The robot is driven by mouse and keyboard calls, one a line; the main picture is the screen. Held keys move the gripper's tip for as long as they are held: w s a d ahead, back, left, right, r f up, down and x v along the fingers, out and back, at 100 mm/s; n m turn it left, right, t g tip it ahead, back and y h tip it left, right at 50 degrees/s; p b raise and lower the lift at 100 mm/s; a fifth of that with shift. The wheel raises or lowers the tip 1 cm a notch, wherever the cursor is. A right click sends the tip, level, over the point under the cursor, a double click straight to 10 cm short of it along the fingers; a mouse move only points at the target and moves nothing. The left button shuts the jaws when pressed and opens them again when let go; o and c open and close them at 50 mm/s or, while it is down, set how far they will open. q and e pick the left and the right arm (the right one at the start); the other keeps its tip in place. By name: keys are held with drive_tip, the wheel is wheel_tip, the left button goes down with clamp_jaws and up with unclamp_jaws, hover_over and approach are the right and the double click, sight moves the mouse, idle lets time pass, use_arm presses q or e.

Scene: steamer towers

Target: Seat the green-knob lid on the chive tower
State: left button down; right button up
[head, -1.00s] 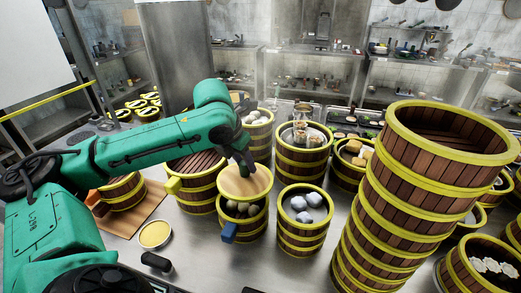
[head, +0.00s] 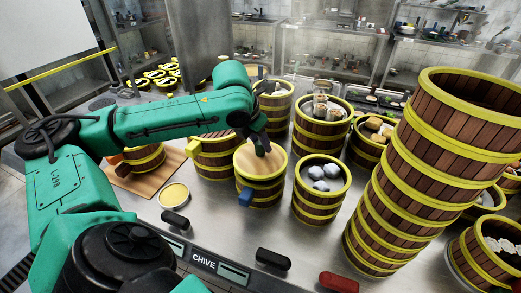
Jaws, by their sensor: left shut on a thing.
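The green-knob lid (head: 250,166) is a round pale wooden disc with a dark green knob. My left gripper (head: 262,145) is shut on its knob from above. The lid lies over the opening of a small yellow-banded basket (head: 264,195) with a blue handle (head: 245,197) at its front left. The lid looks level and close on the rim, but I cannot tell if it touches all round. The basket's contents are hidden. A CHIVE label (head: 204,260) is on the counter's front edge. My right gripper is not in view.
A basket with grey-blue buns (head: 320,203) stands just right, and a yellow-handled basket (head: 217,158) just left. A tall basket stack (head: 405,170) rises at the right.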

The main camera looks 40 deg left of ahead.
use_arm(q)
drive_tip(key=shift+f+b, duration=0.7)
drive_tip(key=shift+f, duration=0.6)
idle(0.5)
drive_tip(key=shift+c, duration=2.3)
unclamp_jaws()
drive_tip(key=v, duration=1.4)
drive_tip(key=shift+r+p, duration=0.3)
drive_tip(key=shift+p, duration=0.15)
drive_tip(key=shift+s+d, duration=0.1)
